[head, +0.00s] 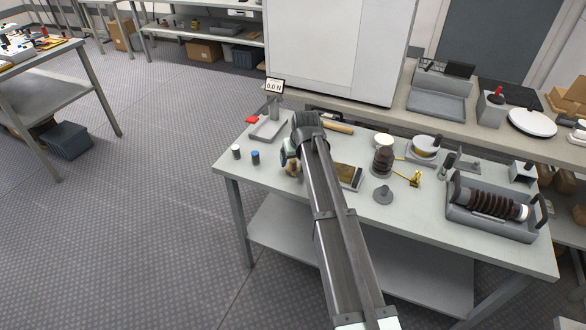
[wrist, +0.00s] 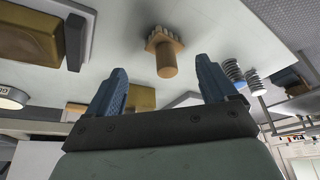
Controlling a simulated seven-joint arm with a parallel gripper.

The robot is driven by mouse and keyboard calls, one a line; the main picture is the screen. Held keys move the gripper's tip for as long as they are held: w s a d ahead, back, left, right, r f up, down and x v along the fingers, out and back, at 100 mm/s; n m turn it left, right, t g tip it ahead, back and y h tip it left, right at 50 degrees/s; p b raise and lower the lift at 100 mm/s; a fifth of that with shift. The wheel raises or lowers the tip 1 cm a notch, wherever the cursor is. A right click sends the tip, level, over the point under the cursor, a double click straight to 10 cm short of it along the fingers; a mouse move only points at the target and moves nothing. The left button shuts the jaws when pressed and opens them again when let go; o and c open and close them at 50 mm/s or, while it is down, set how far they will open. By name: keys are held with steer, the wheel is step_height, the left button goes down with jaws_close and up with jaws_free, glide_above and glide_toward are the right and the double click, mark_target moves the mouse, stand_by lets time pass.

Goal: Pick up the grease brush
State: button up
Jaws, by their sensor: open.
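A small tan brush-like piece (wrist: 165,55), with a round handle and a toothed, bristle-like head, is on the grey table. I take it to be the grease brush. In the wrist view it lies ahead of my gripper (wrist: 160,72), between the lines of the two blue fingers and apart from both. My gripper is open and empty. In the head view my gripper (head: 286,158) is low over the table's left part, partly hidden by my arm. The tan piece (head: 292,169) shows just beside the fingers there, partly covered.
Two small cylinders (head: 255,158) stand to the left. A force stand (head: 268,128) with a display is behind. A shallow tray (head: 356,178) with a brownish block is close on the right. A dark insulator (head: 382,162) and a grey bin (head: 490,222) stand farther right.

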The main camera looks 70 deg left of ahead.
mark_target(294, 161)
steer(key=shift+s+x, duration=0.15)
steer(key=shift+x, duration=1.1)
steer(key=shift+s+x, duration=0.15)
steer(key=shift+x, duration=1.15)
steer(key=shift+c, duration=0.3)
steer(key=c, duration=1)
steer(key=shift+c, duration=0.2)
steer(key=shift+r, duration=0.1)
step_height(294, 161, up, 10)
steer(key=shift+f, duration=0.1)
